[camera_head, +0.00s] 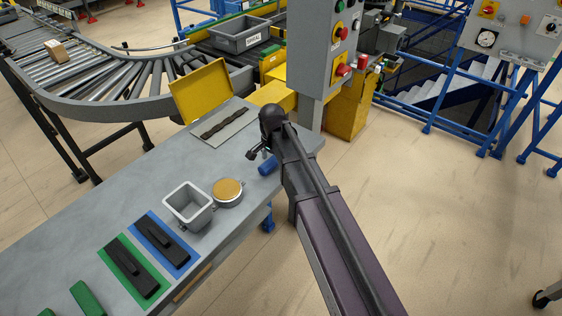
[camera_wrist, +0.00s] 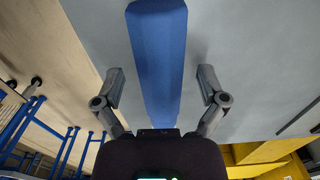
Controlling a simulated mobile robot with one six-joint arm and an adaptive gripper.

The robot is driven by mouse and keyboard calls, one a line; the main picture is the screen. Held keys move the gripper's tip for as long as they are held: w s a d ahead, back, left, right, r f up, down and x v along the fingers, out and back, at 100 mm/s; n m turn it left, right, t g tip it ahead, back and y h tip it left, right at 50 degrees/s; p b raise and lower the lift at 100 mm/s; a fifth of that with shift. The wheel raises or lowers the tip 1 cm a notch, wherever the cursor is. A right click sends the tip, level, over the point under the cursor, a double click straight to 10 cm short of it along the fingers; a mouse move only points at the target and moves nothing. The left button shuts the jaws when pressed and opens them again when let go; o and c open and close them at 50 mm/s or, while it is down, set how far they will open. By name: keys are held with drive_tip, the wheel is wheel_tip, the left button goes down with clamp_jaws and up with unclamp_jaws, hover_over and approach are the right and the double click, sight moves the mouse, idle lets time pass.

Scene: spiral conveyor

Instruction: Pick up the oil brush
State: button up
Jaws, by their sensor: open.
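A blue, bar-like object (camera_head: 268,166), probably the oil brush, lies near the right edge of the grey workbench (camera_head: 120,212). In the wrist view this blue object (camera_wrist: 157,50) runs from the top edge down between my fingers. No bristles show, so I cannot confirm that it is the brush. My gripper (camera_head: 257,153) is over the bench edge, right at the blue object. In the wrist view my gripper (camera_wrist: 160,73) is open, with one finger on each side of the blue object and a visible gap on both sides. Its lower end is hidden behind the gripper body.
A grey square container (camera_head: 187,188) and a round tin (camera_head: 228,191) stand left of my gripper. Black tools lie on a blue mat (camera_head: 184,266) and a green mat (camera_head: 112,262). A grey control post (camera_head: 313,60) rises behind my gripper. A roller conveyor (camera_head: 110,95) curves behind the bench.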

idle(0.6)
drive_tip(key=c, duration=1.3)
